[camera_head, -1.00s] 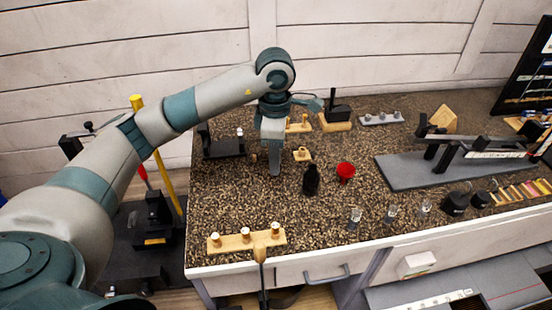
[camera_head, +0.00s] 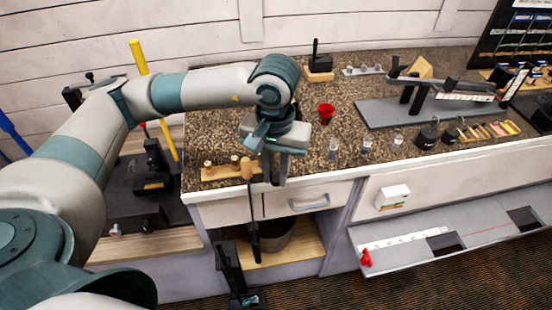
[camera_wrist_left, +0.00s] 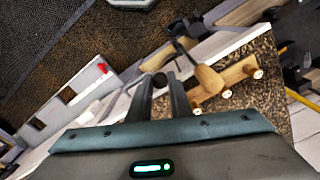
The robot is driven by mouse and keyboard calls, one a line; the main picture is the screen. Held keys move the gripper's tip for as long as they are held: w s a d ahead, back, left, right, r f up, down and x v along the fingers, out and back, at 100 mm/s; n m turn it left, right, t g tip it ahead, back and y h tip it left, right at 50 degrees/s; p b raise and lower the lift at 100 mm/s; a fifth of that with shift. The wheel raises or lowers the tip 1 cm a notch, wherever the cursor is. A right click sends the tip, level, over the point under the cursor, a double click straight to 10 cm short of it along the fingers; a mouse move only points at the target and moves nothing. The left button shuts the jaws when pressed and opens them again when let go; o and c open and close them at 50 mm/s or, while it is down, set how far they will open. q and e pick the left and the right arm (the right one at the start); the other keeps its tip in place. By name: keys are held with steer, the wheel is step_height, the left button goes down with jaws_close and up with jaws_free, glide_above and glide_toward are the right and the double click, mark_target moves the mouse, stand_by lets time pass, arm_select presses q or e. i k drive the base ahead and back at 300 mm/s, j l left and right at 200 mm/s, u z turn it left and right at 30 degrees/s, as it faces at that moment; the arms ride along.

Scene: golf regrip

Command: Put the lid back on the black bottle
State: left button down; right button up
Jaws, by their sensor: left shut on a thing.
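My left gripper (camera_head: 275,178) points down at the counter's front edge, beside the wooden peg rack. In the left wrist view its two dark fingers (camera_wrist_left: 160,82) are close together around a small, dark, round thing, which looks like the lid (camera_wrist_left: 160,79); its detail is too small to be sure. The black bottle does not show now in the head view; my left wrist and gripper cover the counter where it stood, left of the red cup (camera_head: 326,112). My right gripper is not in view.
Small glasses (camera_head: 366,147) and black weights (camera_head: 427,137) stand to the right. A grey stand (camera_head: 390,111) fills the right rear.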

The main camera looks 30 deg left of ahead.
mark_target(298, 113)
steer(key=k+j+z, duration=0.25)
steer(key=k+j, duration=0.9)
steer(key=j, duration=0.15)
